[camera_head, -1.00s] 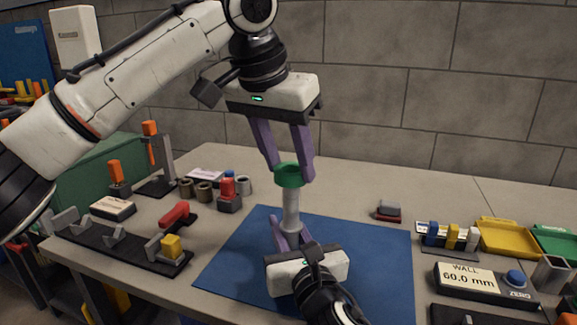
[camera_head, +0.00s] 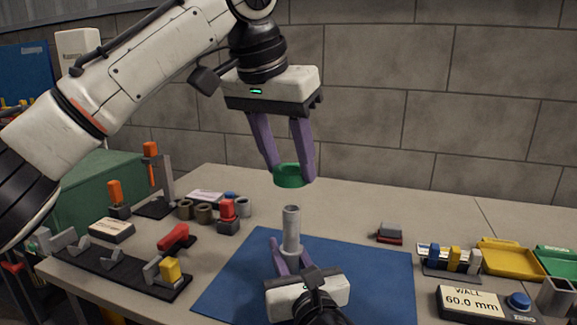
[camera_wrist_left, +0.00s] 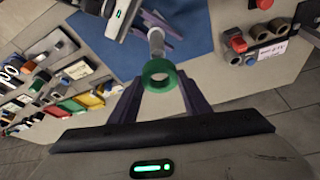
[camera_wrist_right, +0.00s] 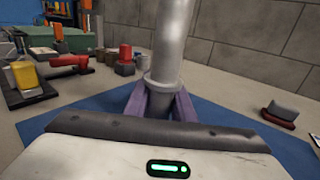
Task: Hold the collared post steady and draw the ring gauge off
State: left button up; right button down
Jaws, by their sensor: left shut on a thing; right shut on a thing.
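The green ring gauge (camera_head: 289,175) is in the air above the grey collared post (camera_head: 291,228), with a clear gap between ring and post top in the head view. My left gripper (camera_head: 290,176) is shut on the ring, one purple finger on each side. The ring also shows in the left wrist view (camera_wrist_left: 158,75), with the post beyond it. The post stands upright on the blue mat (camera_head: 350,265). My right gripper (camera_wrist_right: 160,103) is shut on the post at or just below its collar (camera_wrist_right: 162,82). The post's foot is hidden behind the right gripper.
A dark fixture rail (camera_head: 115,265) with a red clamp lies at the left. A wall-thickness display (camera_head: 470,302) and a yellow tray (camera_head: 508,257) are at the right. A small red-and-grey block (camera_head: 389,233) sits behind the mat. The mat's right half is clear.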

pick_arm(q)
jog(key=shift+r, duration=1.5)
pick_arm(e)
jog(key=shift+f, duration=0.1)
jog(key=c, duration=1.4)
grip_release()
jog(key=shift+c, duration=0.2)
jog(key=shift+s, duration=0.1)
